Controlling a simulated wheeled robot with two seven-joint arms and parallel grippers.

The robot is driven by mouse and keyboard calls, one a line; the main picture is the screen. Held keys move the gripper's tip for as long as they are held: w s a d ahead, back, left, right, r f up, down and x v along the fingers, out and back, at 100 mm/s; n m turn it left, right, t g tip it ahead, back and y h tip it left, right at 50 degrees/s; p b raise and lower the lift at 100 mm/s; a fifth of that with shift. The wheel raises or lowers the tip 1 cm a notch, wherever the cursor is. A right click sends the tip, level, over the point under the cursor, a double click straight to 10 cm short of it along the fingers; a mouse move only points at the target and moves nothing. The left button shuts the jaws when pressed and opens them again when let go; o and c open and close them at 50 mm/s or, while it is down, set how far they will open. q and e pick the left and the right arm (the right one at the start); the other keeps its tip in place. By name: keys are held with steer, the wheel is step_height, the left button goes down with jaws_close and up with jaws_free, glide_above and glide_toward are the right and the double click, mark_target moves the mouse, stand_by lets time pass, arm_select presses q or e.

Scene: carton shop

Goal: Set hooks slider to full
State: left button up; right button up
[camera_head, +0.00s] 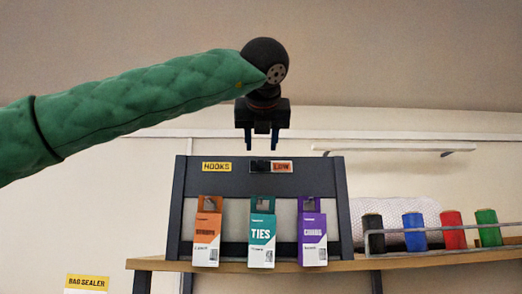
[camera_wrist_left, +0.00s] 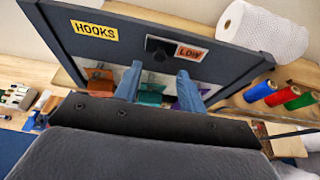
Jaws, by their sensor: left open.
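The dark header board (camera_head: 240,182) carries a yellow HOOKS label (camera_head: 216,167), a small black slider (camera_head: 260,166) and an orange label reading LOW (camera_head: 282,167) to its right. In the left wrist view the slider (camera_wrist_left: 159,46) sits between the HOOKS label (camera_wrist_left: 94,31) and the LOW label (camera_wrist_left: 191,52). My left gripper (camera_head: 262,143) is open and empty, with its fingers pointing down above the slider in the head view. In the left wrist view its two blue-grey fingers (camera_wrist_left: 158,88) show below the slider, apart from it. My right gripper is out of view.
Three hang-tab boxes, orange (camera_head: 207,232), teal TIES (camera_head: 262,232) and purple (camera_head: 312,233), are under the board. A wooden shelf (camera_head: 400,262) bears a white roll (camera_head: 398,218) and several coloured spools (camera_head: 452,230) at right. A BAG SEALER sign (camera_head: 87,283) is lower left.

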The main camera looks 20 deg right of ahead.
mark_target(261, 162)
arm_select(q)
steer(key=p+x, duration=0.1)
steer(key=x, duration=0.3)
steer(key=shift+w+d+f+p, duration=0.1)
steer(key=shift+w+p, duration=0.25)
steer(key=shift+p, duration=0.05)
steer(key=shift+f, duration=0.1)
steer(key=shift+w+d+f, duration=0.15)
steer(key=shift+w+f, duration=0.05)
steer(key=shift+w, duration=0.25)
steer(key=shift+s+r, duration=0.1)
steer(key=shift+s, duration=0.1)
steer(key=c, duration=0.7)
jaws_close()
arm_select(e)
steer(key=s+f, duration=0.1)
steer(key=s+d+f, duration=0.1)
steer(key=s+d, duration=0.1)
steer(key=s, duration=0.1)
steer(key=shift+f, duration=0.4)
